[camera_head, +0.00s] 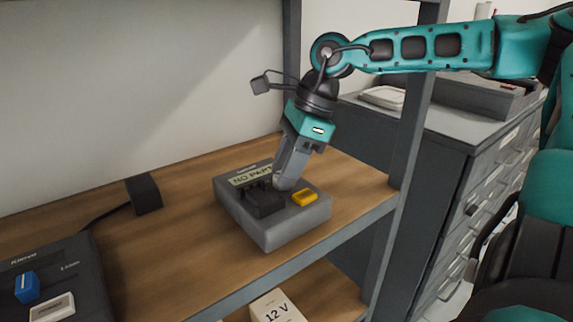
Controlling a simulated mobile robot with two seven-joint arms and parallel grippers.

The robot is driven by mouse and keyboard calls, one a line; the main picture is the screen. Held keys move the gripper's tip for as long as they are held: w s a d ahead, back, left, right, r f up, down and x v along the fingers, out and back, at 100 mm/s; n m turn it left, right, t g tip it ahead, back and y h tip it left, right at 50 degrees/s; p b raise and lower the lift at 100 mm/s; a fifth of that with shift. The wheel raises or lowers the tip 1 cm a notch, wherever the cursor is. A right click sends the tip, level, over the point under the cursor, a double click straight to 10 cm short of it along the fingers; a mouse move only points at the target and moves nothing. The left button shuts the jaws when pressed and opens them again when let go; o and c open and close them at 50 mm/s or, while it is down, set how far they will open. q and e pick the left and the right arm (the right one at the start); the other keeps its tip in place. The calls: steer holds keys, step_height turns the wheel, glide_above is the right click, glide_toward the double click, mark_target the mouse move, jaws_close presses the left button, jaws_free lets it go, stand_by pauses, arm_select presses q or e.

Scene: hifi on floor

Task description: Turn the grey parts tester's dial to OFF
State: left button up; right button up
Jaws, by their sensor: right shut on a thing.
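The grey parts tester (280,232) sits on the wooden shelf. Its display (250,176) at the back reads "NO PART", partly covered by my gripper. A black socket block (263,202) is on its left front and a yellow button (304,197) on its right. My right gripper (281,183) reaches down onto the tester's top between display and yellow button. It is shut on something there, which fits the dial. The dial and its markings are hidden behind the fingers, so its setting cannot be read. My left gripper is not in view.
A dark device (88,270) with a blue switch (27,287) stands at the shelf's left front. A small black box (144,194) with a cable is behind it. A shelf post (412,110) rises to the right. A "12 V" box (276,308) is on the lower shelf.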

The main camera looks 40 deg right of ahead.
steer(key=n+g, duration=0.1)
steer(key=n, duration=0.2)
steer(key=shift+f, duration=0.1)
steer(key=shift+w+n+g, duration=0.1)
steer(key=shift+n+g, duration=0.4)
steer(key=shift+n, duration=0.4)
steer(key=shift+n+g+b, duration=0.3)
steer(key=shift+n+b, duration=0.1)
steer(key=shift+n, duration=0.3)
steer(key=shift+n+y, duration=0.3)
steer(key=o, duration=1)
